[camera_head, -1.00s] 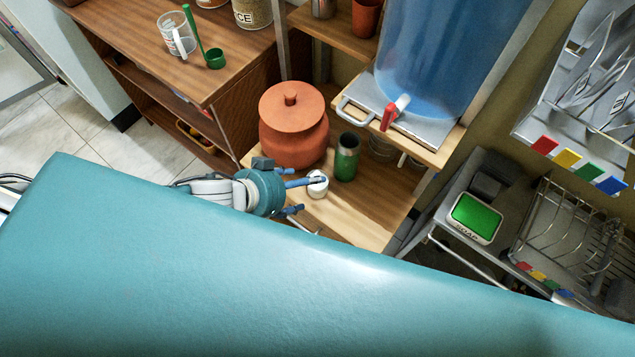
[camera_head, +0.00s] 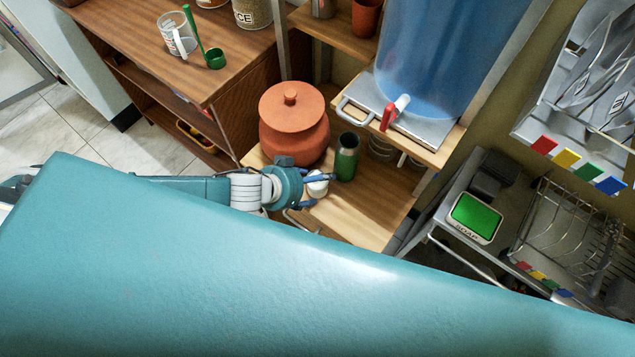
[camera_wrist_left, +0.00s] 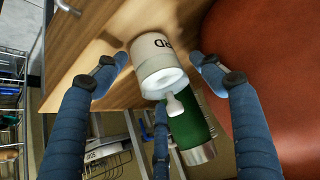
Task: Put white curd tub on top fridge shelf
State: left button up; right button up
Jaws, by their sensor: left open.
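The white curd tub (camera_head: 317,187) stands on the low wooden shelf, beside the green steel tumbler. In the left wrist view the tub (camera_wrist_left: 158,62) shows part of its dark lettering and lies between my spread fingers. My left gripper (camera_head: 318,188) is open around the tub, with a finger on either side; in the wrist view the fingers (camera_wrist_left: 155,75) look apart from its wall. The fridge and its top shelf are not in view. My right gripper is not in view.
A green tumbler (camera_head: 347,157) stands close to the tub, and a clay pot (camera_head: 293,125) is behind my gripper. A wooden shelf (camera_head: 375,209) has free room to the right. The blue water container (camera_head: 435,60) stands above.

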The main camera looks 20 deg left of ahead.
pick_arm(q)
jog(key=shift+w+d+f, duration=0.1)
jog(key=shift+w+f, duration=0.1)
jog(key=shift+w, duration=0.1)
jog(key=shift+s, duration=0.1)
jog(key=c, duration=1.4)
